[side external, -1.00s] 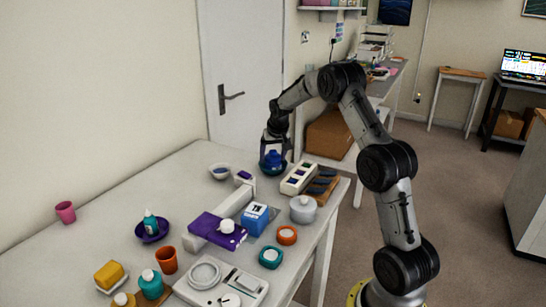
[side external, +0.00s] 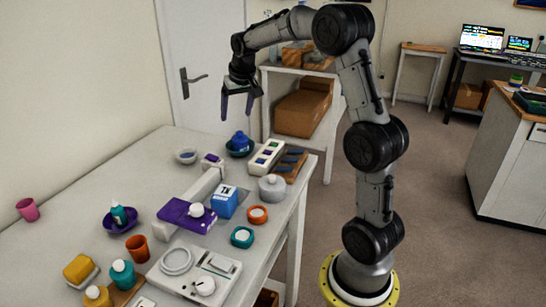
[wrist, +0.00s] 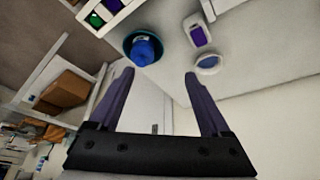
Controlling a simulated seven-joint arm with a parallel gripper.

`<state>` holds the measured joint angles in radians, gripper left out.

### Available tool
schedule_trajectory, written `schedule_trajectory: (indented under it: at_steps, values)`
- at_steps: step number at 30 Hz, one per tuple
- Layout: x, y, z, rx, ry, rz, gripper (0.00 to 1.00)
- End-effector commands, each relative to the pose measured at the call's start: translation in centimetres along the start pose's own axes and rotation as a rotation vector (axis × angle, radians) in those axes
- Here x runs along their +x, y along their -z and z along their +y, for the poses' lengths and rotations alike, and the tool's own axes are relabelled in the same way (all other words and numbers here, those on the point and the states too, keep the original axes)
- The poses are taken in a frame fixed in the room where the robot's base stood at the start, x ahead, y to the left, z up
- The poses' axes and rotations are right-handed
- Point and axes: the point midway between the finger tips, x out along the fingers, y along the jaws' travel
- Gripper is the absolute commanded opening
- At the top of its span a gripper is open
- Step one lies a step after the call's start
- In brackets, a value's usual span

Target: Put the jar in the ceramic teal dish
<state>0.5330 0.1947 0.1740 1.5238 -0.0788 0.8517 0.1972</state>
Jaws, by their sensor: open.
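A blue jar (side external: 239,139) with a narrower top stands upright in the round dark teal dish (side external: 239,152) at the far end of the table. In the wrist view the blue jar (wrist: 145,51) sits inside the teal dish's rim (wrist: 127,43). My gripper (side external: 237,116) is open and empty, raised above the jar and apart from it. In the wrist view the two purple fingers (wrist: 159,74) are spread with nothing between them, and the jar lies beyond their tips.
Beside the dish are a small pale bowl (side external: 186,155), a white tray with coloured wells (side external: 266,157) and a lidded grey pot (side external: 272,188). A blue box (side external: 224,202) and purple box (side external: 187,215) stand nearer. The left table edge area is mostly clear.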

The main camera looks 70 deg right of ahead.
Motion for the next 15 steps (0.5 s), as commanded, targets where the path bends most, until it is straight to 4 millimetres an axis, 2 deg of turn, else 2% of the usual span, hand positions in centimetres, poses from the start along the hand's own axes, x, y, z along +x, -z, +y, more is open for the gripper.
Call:
schedule_trajectory:
  at_steps: [1,5,6,9,12,15]
  values:
    - [-2.6,-1.9,-1.7,-0.047,0.023,0.013,0.81]
    - [-7.8,-8.1,-4.8,-0.172,0.079,0.029,0.81]
    - [-9.1,-10.2,-5.4,-0.209,0.096,0.034,0.81]
    - [-11.8,-15.5,-6.3,-0.303,0.142,0.047,0.81]
    - [-13.7,-21.0,-6.4,-0.397,0.186,0.06,0.81]
    - [-14.6,-26.1,-5.9,-0.482,0.228,0.07,0.81]
